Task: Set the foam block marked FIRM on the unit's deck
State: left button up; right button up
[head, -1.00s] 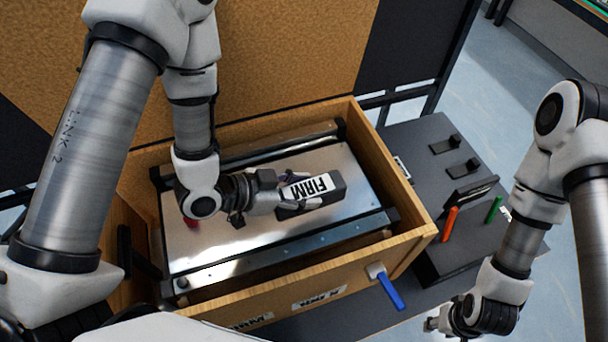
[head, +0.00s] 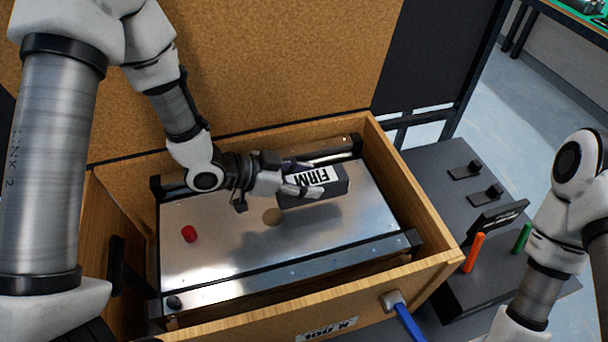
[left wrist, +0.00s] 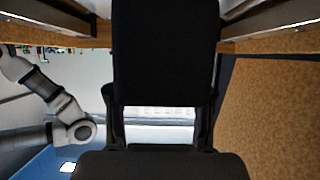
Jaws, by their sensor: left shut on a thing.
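The dark grey foam block (head: 335,187) has a white label reading FIRM, upside down in the head view. My left gripper (head: 300,183) is shut on its left end, and the block lies over the rear right part of the unit's shiny metal deck (head: 235,257). A shadow falls on the deck below it; whether block and deck touch is unclear. In the left wrist view a large dark shape fills the middle and I cannot tell its outline as the block. My right gripper is outside the head view.
Wooden walls (head: 428,258) surround the unit. A dark panel at right carries an orange stick (head: 474,253) and a green stick (head: 523,238).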

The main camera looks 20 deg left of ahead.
aim_at(304, 174)
pick_arm(q)
jog(key=w, duration=0.1)
jog(key=w+a, duration=0.1)
jog(key=w+p, duration=0.1)
jog(key=shift+w+a, duration=0.25)
jog(key=shift+a, duration=0.15)
jog(key=f+p, duration=0.1)
jog(key=f, duration=0.2)
jog(key=shift+w+f, duration=0.3)
jog(key=shift+f, duration=0.35)
jog(key=o, duration=1.1)
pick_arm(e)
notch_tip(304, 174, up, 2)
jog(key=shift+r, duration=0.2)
pick_arm(q)
jog(key=shift+o, duration=0.2)
jog(key=shift+a+r, duration=0.15)
jog(key=shift+r, duration=0.1)
jog(key=v, duration=1.2)
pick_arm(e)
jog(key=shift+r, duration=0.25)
